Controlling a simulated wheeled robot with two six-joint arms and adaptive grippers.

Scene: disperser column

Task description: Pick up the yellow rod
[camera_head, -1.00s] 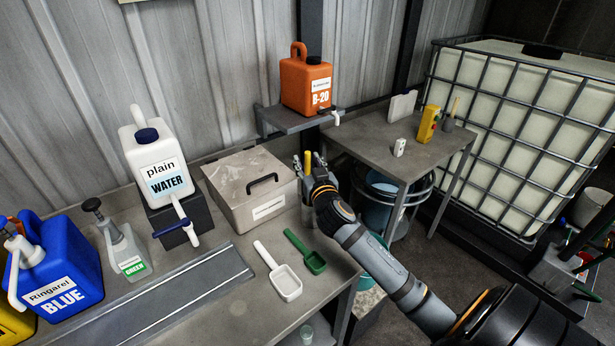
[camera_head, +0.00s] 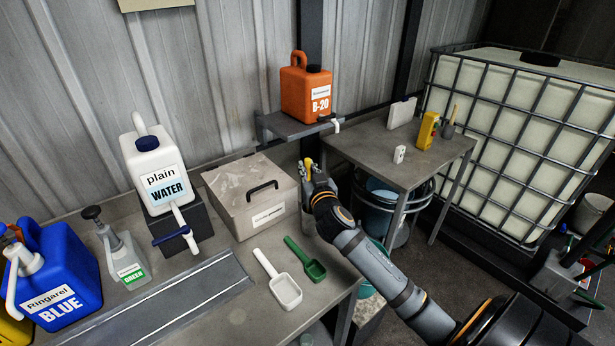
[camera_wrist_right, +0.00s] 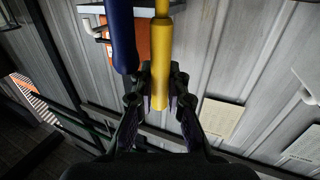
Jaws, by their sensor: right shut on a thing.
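The yellow rod (camera_wrist_right: 160,65) stands between the two fingers of my right gripper (camera_wrist_right: 160,88) in the right wrist view, with its lower end between the fingertips. The right gripper is shut on it. In the head view, the rod's upper end (camera_head: 308,163) shows just above my right gripper (camera_head: 315,178), beside the back right corner of the grey lidded box. The gripper hides the rest of the rod there. A dark blue rod-like thing (camera_wrist_right: 122,38) is close to the left of the yellow rod in the wrist view. My left gripper is not in view.
The grey lidded box (camera_head: 230,211) is just left of the gripper. An orange B-20 can (camera_head: 306,92) stands on a shelf (camera_head: 283,127) above it. White (camera_head: 285,290) and green (camera_head: 313,270) scoops lie in front. A side table (camera_head: 375,150) is to the right.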

